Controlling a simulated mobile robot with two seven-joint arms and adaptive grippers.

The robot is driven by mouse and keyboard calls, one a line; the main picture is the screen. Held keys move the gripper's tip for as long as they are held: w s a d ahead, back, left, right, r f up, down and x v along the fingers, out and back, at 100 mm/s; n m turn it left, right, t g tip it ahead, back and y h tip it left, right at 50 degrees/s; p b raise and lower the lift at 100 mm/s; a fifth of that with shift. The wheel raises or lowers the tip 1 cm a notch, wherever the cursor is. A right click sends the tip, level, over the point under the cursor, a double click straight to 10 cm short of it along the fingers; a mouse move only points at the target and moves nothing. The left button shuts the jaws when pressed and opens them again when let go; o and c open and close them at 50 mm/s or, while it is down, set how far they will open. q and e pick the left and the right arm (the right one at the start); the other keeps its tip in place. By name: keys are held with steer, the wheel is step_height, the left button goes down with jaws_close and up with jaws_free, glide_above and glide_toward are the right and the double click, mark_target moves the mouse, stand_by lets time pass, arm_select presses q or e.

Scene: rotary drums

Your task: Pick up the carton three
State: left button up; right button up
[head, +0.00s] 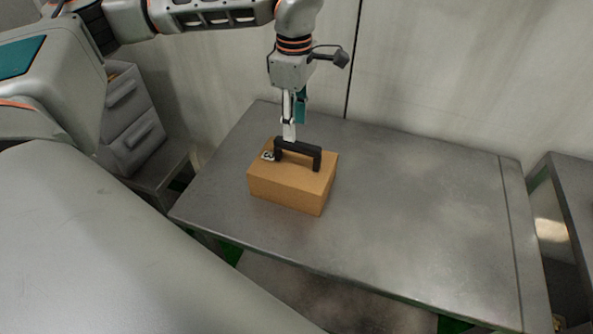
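A brown carton (290,188) with a black handle (303,148) on its top sits on the grey metal table. A small white label with a dark mark shows at the top's left edge, partly behind the handle; I cannot read it for sure. My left gripper (290,136) points down from above, with its fingertips at the left part of the handle. The view does not show whether the fingers are closed around the handle or only beside it. The carton appears to rest flat on the table. My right gripper is not in view.
The grey table (420,220) is clear to the right of the carton. A pale wall (450,70) stands close behind it. A grey drawer unit (132,115) is at the left, and another grey table (575,185) is at the right edge.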

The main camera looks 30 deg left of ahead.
mark_target(294, 144)
arm_select(q)
steer(key=f, duration=0.7)
steer(key=shift+a+f+p, duration=0.2)
steer(key=shift+f+p, duration=0.1)
steer(key=shift+p, duration=0.05)
steer(key=shift+r, duration=0.1)
jaws_close()
